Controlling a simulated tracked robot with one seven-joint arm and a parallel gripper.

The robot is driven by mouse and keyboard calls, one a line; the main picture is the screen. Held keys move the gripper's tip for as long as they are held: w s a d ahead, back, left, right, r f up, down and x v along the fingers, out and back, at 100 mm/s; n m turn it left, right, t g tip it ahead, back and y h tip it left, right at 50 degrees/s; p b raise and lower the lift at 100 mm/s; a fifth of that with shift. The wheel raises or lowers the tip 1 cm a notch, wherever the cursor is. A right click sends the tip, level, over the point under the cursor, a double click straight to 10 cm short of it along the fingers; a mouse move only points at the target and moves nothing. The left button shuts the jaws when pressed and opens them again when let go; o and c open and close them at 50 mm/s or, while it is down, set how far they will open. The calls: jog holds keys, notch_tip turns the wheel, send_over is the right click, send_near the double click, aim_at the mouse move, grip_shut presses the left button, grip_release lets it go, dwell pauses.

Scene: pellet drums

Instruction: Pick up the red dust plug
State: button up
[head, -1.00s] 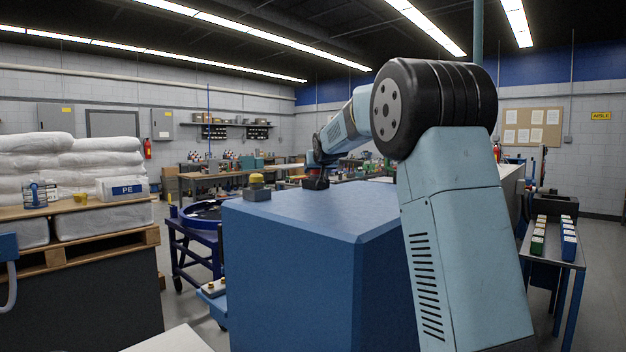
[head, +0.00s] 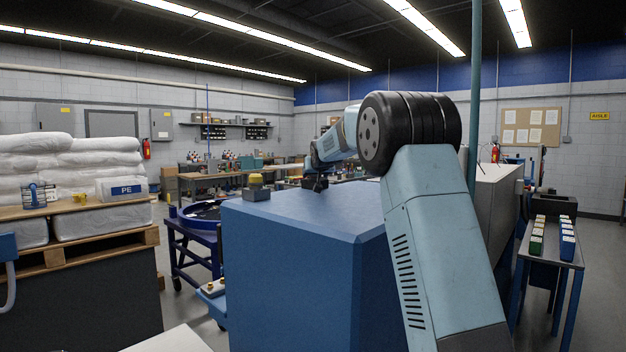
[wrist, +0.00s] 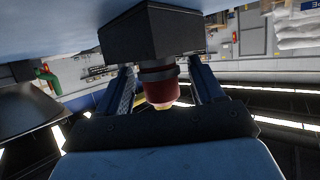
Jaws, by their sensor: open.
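The red dust plug (wrist: 160,90) shows in the wrist view as a dark red cylinder with a dark collar, standing out from a black block (wrist: 150,36). The block also shows in the head view (head: 314,186), on top of the blue cabinet (head: 300,280) near its far edge. My gripper (wrist: 160,70) is open, with one finger on each side of the plug. Narrow gaps seem to show between the fingers and the plug. In the head view my gripper (head: 315,176) is small and dark over the block, and the plug cannot be made out there.
A grey block with a yellow top (head: 256,187) stands left of the black block on the cabinet. A blue round tray (head: 203,213) on a stand is further left. White sacks (head: 100,165) lie on a pallet at far left. A small bench (head: 552,245) stands at right.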

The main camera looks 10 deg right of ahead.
jog(key=c, duration=1.1)
jog(key=shift+r, duration=0.1)
